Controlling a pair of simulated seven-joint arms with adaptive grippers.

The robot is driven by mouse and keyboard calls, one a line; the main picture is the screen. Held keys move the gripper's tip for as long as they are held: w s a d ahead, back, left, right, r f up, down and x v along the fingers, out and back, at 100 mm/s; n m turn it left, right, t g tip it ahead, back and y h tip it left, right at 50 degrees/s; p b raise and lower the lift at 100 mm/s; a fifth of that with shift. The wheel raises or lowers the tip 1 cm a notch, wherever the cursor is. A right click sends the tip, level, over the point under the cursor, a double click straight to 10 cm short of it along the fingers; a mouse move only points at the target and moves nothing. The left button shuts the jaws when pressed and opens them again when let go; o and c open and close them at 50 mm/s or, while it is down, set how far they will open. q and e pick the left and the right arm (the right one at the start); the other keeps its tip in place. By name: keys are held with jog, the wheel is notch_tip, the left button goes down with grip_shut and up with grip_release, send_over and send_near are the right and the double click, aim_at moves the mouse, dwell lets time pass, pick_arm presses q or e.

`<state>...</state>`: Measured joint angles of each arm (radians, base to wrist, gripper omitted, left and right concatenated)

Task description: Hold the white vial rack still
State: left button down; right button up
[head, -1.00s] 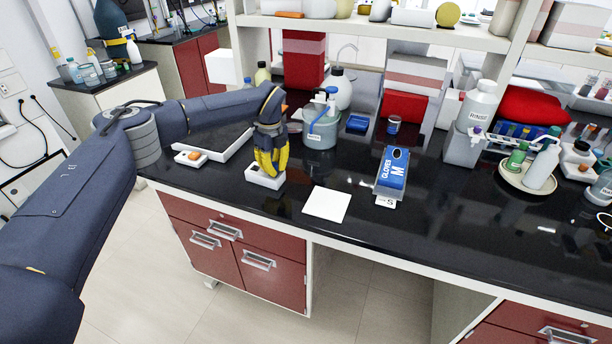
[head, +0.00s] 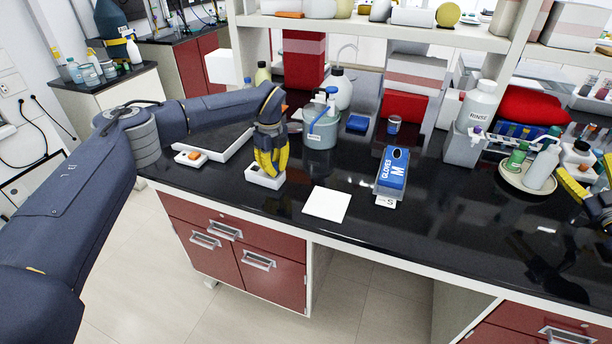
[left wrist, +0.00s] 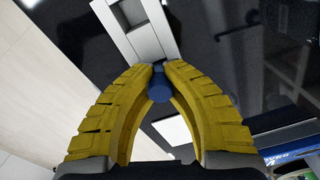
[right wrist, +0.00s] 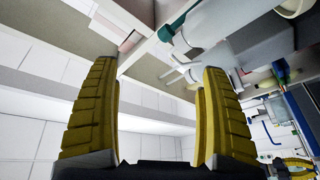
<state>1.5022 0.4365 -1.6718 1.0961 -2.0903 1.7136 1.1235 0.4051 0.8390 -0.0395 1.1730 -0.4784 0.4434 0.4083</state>
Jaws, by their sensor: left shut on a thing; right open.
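The white vial rack (head: 265,180) stands on the black bench, left of the middle in the head view. Its slotted top (left wrist: 143,30) shows in the left wrist view. My left gripper (head: 268,170) points down over the rack. In the left wrist view its fingertips (left wrist: 159,68) close around a blue-capped vial (left wrist: 159,90) at the rack's near end. The vial's lower part is hidden. My right gripper (head: 588,195) is at the right edge of the head view, partly cut off. Its fingers (right wrist: 160,78) are apart with nothing between them in the right wrist view.
A white square pad (head: 327,204) and a blue glove box (head: 392,173) lie right of the rack. A grey-blue wash bottle (head: 320,130) stands behind it. A plate with bottles (head: 512,180) is near my right gripper. The front right bench is clear.

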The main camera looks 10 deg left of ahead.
jog(key=w+a+r+n+g+y, duration=0.1)
jog(key=a+r+n+g+y, duration=0.35)
jog(key=a, duration=1.15)
jog(key=w+a+r+n+g+y, duration=0.15)
jog(key=a+n+y, duration=0.65)
jog(key=a, duration=0.9)
jog(key=a+r+n+g+y, duration=0.35)
jog(key=a+n, duration=0.55)
jog(key=a, duration=0.7)
jog(key=s+a+f+n+g, duration=0.1)
jog(key=s+a+n+g, duration=0.15)
jog(key=a+n, duration=0.4)
jog(key=n+g+h, duration=0.5)
jog(key=n, duration=0.9)
send_near(281, 177)
jog(key=shift+w+r, duration=0.15)
jog(key=shift+w, duration=0.05)
jog(key=shift+w+a+f, duration=0.1)
jog(key=shift+a+f, duration=0.3)
jog(key=shift+a, duration=0.1)
jog(key=x, duration=1.1)
jog(key=shift+a, duration=0.2)
jog(key=shift+c, duration=0.2)
